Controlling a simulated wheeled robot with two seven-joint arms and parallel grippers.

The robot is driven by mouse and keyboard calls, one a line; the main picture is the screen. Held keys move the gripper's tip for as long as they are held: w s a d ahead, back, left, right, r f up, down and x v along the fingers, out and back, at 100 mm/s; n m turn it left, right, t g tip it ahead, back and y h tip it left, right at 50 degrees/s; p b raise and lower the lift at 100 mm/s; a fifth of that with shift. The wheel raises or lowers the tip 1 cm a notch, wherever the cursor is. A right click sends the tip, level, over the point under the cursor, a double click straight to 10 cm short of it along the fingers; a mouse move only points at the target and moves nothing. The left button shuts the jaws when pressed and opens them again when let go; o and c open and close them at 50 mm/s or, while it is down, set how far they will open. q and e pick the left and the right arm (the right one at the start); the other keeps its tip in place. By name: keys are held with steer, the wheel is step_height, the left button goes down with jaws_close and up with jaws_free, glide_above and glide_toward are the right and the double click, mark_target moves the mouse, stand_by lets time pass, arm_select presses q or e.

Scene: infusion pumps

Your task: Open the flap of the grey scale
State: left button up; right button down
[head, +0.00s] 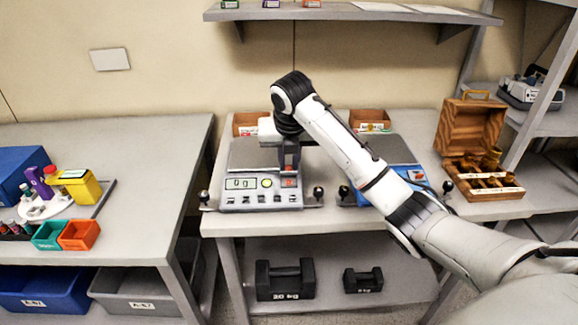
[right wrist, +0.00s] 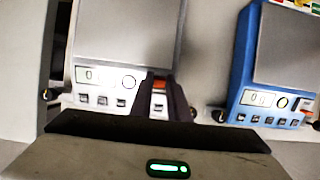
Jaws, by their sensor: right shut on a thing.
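The grey scale (head: 240,202) stands on the middle table, with a display, a round green button and a row of keys on its front. It also shows in the right wrist view (right wrist: 88,88). Its small orange-red flap (head: 290,183) is at the right of the front panel. My right gripper (head: 289,177) points down at the flap and is shut on it. In the right wrist view the two dark fingers (right wrist: 163,100) stand either side of the flap (right wrist: 159,85). The fingers partly hide the flap, so its angle is unclear. My left gripper is out of view.
A blue scale (head: 401,168) stands just right, partly behind my right arm. An open wooden weight box (head: 470,128) is at the far right. A left table (head: 130,150) holds bins and bottles.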

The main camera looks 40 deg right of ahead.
mark_target(289, 175)
steer(key=shift+w+d+r+g+y, duration=0.1)
steer(key=shift+w+d+g+y, duration=0.15)
steer(key=shift+g, duration=0.35)
steer(key=shift+w+d+r+g+y, duration=0.15)
steer(key=shift+w+g+y, duration=0.2)
steer(key=shift+g, duration=0.25)
steer(key=shift+w+d+f+g+y, duration=0.1)
steer(key=shift+w+d+g+y, duration=0.15)
steer(key=shift+g+y, duration=0.25)
steer(key=shift+w+f+g, duration=0.1)
steer(key=shift+w+g, duration=0.05)
steer(key=shift+g, duration=0.15)
steer(key=c, duration=1.7)
jaws_free()
step_height(289, 175, up, 10)
steer(key=shift+r, duration=0.15)
